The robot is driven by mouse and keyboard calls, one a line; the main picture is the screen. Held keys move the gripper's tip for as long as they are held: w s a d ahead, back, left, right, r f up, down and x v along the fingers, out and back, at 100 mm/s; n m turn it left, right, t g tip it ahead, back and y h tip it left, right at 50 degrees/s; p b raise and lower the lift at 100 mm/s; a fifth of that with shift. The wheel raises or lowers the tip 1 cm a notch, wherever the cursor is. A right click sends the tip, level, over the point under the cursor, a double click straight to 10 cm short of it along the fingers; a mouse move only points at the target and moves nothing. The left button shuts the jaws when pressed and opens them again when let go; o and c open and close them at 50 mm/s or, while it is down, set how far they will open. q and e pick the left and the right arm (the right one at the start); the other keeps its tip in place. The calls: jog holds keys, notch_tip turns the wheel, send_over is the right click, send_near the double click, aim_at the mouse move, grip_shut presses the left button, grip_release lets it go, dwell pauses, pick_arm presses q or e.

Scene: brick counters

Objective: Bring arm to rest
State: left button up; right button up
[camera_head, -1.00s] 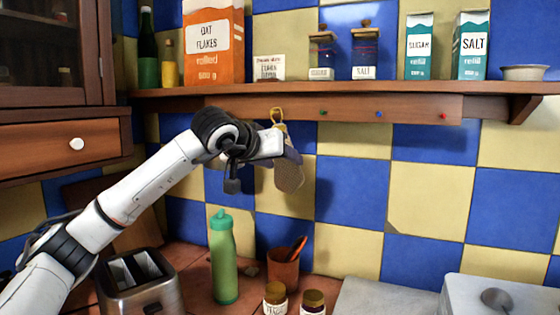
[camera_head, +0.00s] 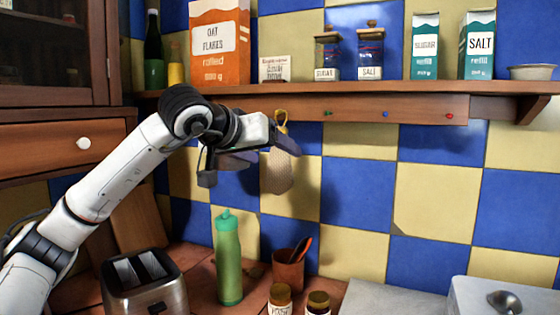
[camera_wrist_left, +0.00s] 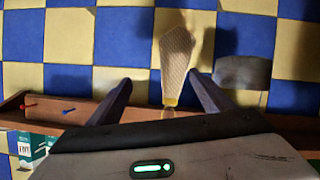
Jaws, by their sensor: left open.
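My left arm (camera_head: 120,175) reaches in from the left, and my left gripper (camera_head: 272,148) is at the shelf's lower edge. Its fingers are apart, and the left wrist view also shows the open gripper (camera_wrist_left: 160,92). A beige patterned oven mitt or pot holder (camera_head: 279,172) hangs by a yellow loop below the shelf, partly hidden behind the gripper. In the left wrist view the hanging cloth (camera_wrist_left: 177,62) shows between and beyond the open fingers. I cannot tell whether a finger touches it. My right gripper is not in view.
The wooden shelf (camera_head: 400,103) holds an oat flakes box (camera_head: 220,45), jars and cartons. Below stand a toaster (camera_head: 145,283), a green bottle (camera_head: 229,258), a brown cup (camera_head: 288,270) and two small jars. The tiled wall at right is clear.

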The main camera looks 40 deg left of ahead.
pick_arm(q)
jog(key=v, duration=0.2)
jog(key=shift+s+r, duration=0.1)
jog(key=shift+s, duration=0.2)
jog(key=shift+p+x, duration=0.35)
jog(key=shift+x, duration=4)
jog(key=shift+d, duration=0.2)
